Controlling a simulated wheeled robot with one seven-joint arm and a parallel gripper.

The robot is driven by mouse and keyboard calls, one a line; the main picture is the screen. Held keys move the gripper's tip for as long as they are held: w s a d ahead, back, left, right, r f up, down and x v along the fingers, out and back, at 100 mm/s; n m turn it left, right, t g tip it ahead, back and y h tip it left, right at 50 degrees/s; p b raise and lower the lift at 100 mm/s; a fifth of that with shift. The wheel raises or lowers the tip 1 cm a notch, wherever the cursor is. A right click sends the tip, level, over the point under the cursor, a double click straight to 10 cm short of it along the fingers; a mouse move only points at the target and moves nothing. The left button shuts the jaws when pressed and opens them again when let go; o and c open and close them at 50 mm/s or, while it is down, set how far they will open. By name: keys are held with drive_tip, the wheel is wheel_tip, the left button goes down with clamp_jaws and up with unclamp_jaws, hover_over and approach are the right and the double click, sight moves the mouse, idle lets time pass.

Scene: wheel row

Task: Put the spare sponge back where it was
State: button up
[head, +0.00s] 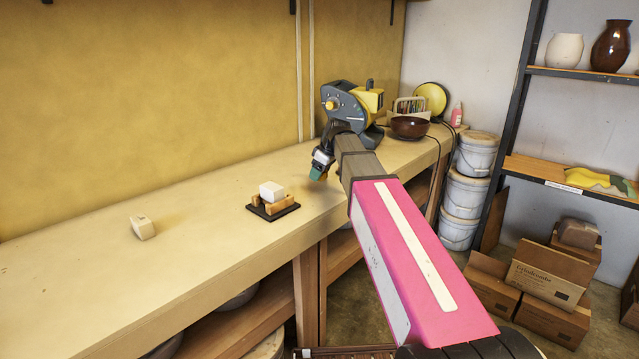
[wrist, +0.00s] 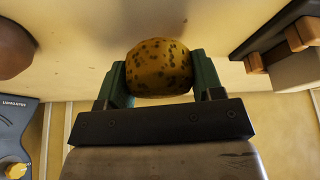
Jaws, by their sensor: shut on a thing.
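My gripper (wrist: 160,80) is shut on a round, yellow-brown sponge with dark spots (wrist: 158,67), held between its two green fingers in the wrist view. In the head view my gripper (head: 319,170) is over the bench (head: 190,205), right of the dark stand; the sponge cannot be made out there. Whether the sponge touches the bench is unclear.
A pale block (head: 142,228) lies further left. Behind my gripper are a grey and yellow machine (head: 345,105) and a brown bowl (head: 410,128). Bench between the blocks is clear.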

sight(319, 190)
drive_tip(key=shift+f, duration=1.95)
drive_tip(key=shift+f, duration=0.35)
drive_tip(key=o, duration=0.9)
drive_tip(key=shift+s+f, duration=0.1)
drive_tip(key=shift+f, duration=0.05)
drive_tip(key=shift+s+f, duration=0.1)
drive_tip(key=shift+s, duration=0.1)
drive_tip(key=shift+c, duration=0.2)
drive_tip(key=shift+r, duration=0.45)
drive_tip(key=v, duration=1.2)
drive_tip(key=shift+w+r, duration=0.2)
drive_tip(key=shift+w, duration=0.15)
